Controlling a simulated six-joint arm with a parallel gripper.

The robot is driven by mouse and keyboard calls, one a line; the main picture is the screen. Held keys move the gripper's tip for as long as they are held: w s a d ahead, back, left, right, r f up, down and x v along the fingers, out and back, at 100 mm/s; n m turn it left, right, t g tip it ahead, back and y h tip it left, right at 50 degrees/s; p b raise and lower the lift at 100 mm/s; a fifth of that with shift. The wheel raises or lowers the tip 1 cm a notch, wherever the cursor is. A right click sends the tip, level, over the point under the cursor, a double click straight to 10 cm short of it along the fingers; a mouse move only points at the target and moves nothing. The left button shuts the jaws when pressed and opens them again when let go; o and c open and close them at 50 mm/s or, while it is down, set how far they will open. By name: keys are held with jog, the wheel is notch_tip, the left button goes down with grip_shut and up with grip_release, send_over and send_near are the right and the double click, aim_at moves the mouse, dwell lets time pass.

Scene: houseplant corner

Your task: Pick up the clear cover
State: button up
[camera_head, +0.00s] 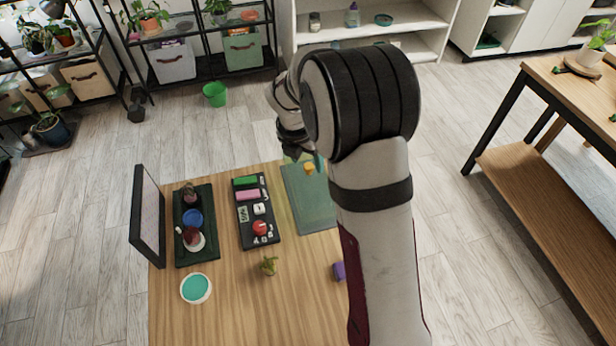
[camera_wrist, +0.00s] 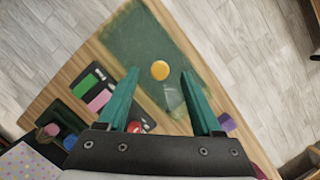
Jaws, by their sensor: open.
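A faint clear shape (camera_wrist: 174,98), which looks like the clear cover, shows on the green mat (camera_wrist: 140,35) in the wrist view. A round yellow piece (camera_wrist: 160,70) lies just beyond it; I cannot tell whether the two are joined. In the head view the yellow piece (camera_head: 309,169) is on the mat (camera_head: 312,205), and the clear part is not distinct. My gripper (camera_wrist: 158,76) is open, its teal fingers apart on either side of the clear shape in the picture. In the head view my gripper (camera_head: 303,157) is above the mat's far end, partly behind my arm.
Left of the mat are a black tray (camera_head: 272,236) with green, pink and red items, a dark green tray (camera_head: 181,257) and an upright black-framed panel (camera_head: 150,220).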

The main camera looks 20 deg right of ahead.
jog(key=shift+w+d+f, duration=0.15)
jog(key=shift+f, duration=0.55)
jog(key=shift+c, duration=0.4)
grip_shut()
dwell(0.5)
